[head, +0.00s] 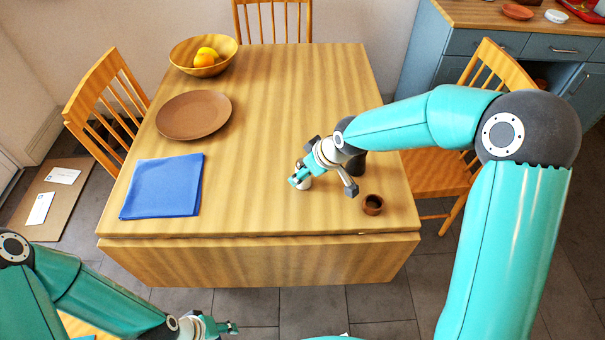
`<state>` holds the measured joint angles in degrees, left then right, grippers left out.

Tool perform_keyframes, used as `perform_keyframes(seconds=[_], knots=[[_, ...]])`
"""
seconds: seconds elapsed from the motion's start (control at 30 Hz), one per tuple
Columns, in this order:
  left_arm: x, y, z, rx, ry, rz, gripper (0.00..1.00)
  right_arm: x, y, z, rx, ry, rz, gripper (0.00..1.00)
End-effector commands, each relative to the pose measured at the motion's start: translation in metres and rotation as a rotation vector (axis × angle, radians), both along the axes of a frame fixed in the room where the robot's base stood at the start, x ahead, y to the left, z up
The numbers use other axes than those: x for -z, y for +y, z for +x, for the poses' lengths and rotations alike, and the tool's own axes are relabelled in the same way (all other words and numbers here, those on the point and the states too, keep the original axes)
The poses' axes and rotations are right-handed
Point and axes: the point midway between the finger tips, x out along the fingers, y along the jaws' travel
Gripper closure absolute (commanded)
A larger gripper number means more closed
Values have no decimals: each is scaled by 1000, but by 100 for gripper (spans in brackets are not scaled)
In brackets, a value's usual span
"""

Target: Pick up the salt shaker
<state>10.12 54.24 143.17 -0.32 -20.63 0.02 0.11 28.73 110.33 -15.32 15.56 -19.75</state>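My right gripper (301,179) is low over the right part of the wooden table (270,110), its fingers pointing left. A small pale object (306,184) shows right at its fingertips, mostly hidden by them. It may be the salt shaker, but I cannot make out its shape or whether the fingers are closed on it. No other salt shaker is in sight. My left gripper (225,328) is at the bottom edge, in front of the table and below its top. It is too small and cut off to tell if it is open or shut.
A small brown cup (372,205) stands right of my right gripper near the front edge. A blue napkin (162,187), a brown plate (194,115) and a fruit bowl (188,53) are on the left side. The table's middle is clear. Chairs surround the table.

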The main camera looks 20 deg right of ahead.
Motion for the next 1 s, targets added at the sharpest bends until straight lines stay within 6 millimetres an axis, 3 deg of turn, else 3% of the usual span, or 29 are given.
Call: perform_keyframes(seconds=[0.2, 0.43, 0.83, 1.0], knots=[[-1, 0, 0, 0, 0, 0, 60, 21, 5, 10, 0, 2, 0, 26], [-1, 0, 0, 0, 0, 0, 60, 22, 6, 11, 1, 0, 0, 26], [-1, 0, 0, 0, 0, 0, 60, 21, 6, 11, 0, 0, 0, 91], [-1, 0, 0, 0, 0, 0, 60, 21, 6, 11, 0, -1, 0, 93]])
